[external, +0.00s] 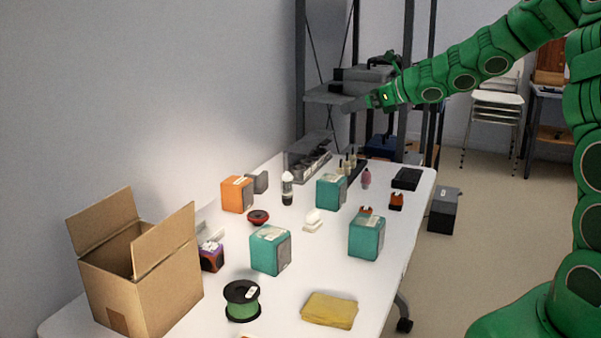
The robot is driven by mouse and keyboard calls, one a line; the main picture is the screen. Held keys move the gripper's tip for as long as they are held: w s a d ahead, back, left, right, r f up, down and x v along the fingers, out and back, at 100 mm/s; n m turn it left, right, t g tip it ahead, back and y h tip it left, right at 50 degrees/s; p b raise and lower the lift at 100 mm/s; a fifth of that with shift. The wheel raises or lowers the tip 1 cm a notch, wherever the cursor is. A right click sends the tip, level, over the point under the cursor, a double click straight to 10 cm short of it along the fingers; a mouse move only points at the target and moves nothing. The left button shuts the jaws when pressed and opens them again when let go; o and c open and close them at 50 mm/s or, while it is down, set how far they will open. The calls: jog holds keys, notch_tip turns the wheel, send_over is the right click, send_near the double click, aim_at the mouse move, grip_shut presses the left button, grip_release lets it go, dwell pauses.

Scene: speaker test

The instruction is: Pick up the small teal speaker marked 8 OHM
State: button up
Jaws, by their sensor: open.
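Three teal box-shaped speakers with grey sides stand on the white table. One teal speaker (331,192) is toward the back, one teal speaker (269,250) is at the front left, and one teal speaker (366,237) is near the right edge. They look similar in size, each with a pale label on top. The label print is too small to read, so I cannot tell which is marked 8 OHM. My gripper (357,104) is open, high above the far end of the table and in front of the shelf rack. It is apart from all the speakers.
The table (290,292) also bears an open cardboard box (165,285), an orange box (236,194), a green spool (242,309), a yellow cloth (329,310), a white-capped bottle (287,189) and a black tray (406,178). A small orange-black item (396,201) lies near the right speaker.

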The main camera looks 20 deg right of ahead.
aim_at(343, 183)
notch_tip(343, 183, down, 22)
jog(key=shift+x, duration=3.25)
jog(key=shift+w+a+f, duration=0.15)
jog(key=shift+w+a, duration=0.05)
jog(key=shift+w, duration=0.45)
jog(key=shift+c, duration=0.5)
jog(key=c, duration=1.3)
